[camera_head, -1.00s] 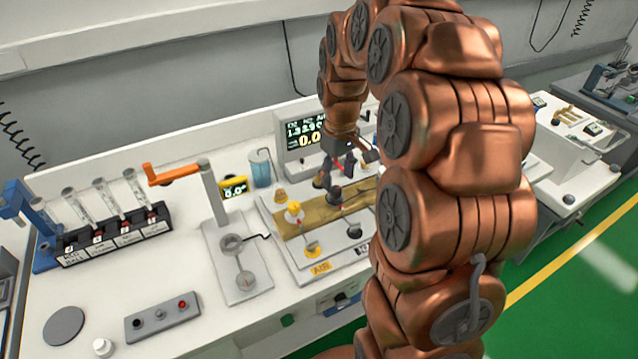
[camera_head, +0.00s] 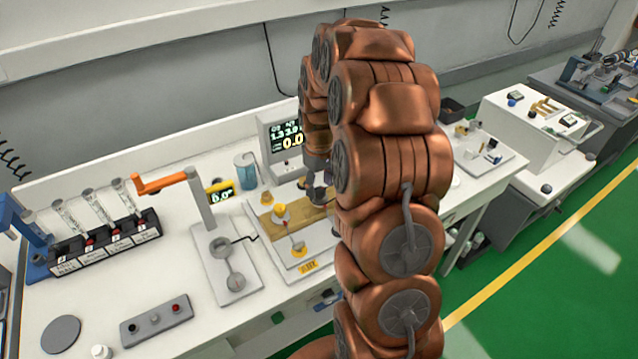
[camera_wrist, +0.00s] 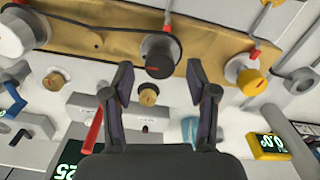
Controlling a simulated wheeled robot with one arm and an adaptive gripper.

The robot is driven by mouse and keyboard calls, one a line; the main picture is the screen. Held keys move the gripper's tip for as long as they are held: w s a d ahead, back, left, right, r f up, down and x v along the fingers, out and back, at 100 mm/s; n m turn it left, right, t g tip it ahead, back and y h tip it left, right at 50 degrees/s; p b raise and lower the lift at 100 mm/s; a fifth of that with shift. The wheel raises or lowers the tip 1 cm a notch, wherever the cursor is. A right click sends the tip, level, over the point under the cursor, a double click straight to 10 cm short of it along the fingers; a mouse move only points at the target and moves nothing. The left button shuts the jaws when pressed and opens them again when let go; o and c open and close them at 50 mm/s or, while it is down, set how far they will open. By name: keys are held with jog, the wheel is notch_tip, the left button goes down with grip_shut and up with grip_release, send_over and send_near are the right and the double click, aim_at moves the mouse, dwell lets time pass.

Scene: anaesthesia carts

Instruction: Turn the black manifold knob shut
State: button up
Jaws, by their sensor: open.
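In the wrist view the black manifold knob (camera_wrist: 160,55) sits on the brass manifold plate (camera_wrist: 105,38), with a small red mark on its face. My gripper (camera_wrist: 161,82) is open, its two dark fingers spread wide on either side of the picture's middle. The knob shows between and beyond the fingertips, with no visible contact. In the head view the manifold plate (camera_head: 300,217) lies on the bench, and my gripper (camera_head: 318,188) is over it, partly hidden by my arm. The black knob cannot be made out there.
A yellow knob (camera_wrist: 250,82) and a white knob (camera_wrist: 18,35) flank the black one. A small brass knob (camera_wrist: 148,95) sits nearby. A monitor (camera_head: 282,145), a blue cup (camera_head: 246,171) and an orange-armed stand (camera_head: 200,203) stand near the manifold.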

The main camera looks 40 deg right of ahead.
jog(key=shift+f, duration=0.55)
grip_shut()
